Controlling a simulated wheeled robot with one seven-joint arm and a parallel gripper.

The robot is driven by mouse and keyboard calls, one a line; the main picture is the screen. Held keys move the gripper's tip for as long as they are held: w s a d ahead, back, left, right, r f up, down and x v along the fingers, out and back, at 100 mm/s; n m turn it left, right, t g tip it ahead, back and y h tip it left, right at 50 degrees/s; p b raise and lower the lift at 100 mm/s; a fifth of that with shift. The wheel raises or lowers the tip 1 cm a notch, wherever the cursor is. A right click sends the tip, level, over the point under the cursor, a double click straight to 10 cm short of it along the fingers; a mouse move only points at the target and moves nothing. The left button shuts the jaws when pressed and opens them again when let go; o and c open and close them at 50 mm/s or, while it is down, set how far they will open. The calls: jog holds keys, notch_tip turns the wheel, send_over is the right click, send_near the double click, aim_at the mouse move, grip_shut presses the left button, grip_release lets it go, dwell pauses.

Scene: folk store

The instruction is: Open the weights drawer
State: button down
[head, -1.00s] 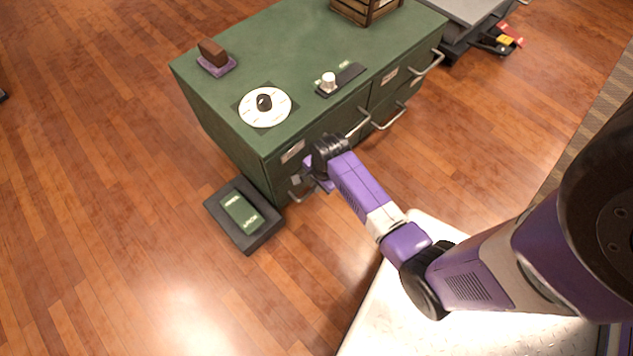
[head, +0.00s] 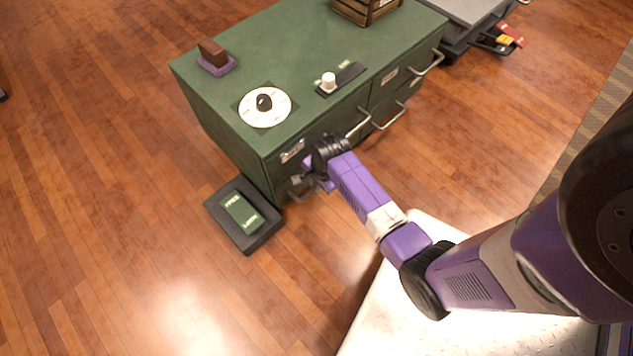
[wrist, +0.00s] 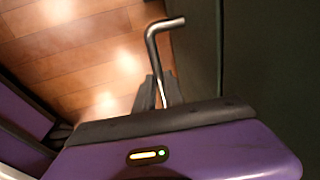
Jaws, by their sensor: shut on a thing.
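A green drawer cabinet (head: 225,125) stands on the wood floor, with metal bar handles on its front. My gripper (wrist: 158,90) is shut on a bent metal drawer handle (wrist: 152,42) at the front left, as the wrist view shows. In the head view my gripper (head: 312,182) is at the lower left drawer, and my wrist hides much of that drawer front. Part of the lower left handle (head: 298,196) shows beside it. The drawer looks closed or nearly so. The drawer labels are too small to read.
A black tray with a green block (head: 241,213) lies on the floor by the cabinet's left corner. On top are a white dial (head: 265,114), a white knob (head: 329,81), a brown block (head: 211,52) and a wooden crate (head: 364,10).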

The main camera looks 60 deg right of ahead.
dwell(0.4)
jog(key=s+a+p, duration=0.3)
jog(key=s+p, duration=0.4)
jog(key=s, duration=0.5)
jog(key=s+a+p, duration=0.4)
jog(key=s+p, duration=0.3)
jog(key=s, duration=0.6)
jog(key=shift+s+a, duration=0.15)
jog(key=c, duration=1.4)
grip_release()
jog(key=shift+c, duration=0.2)
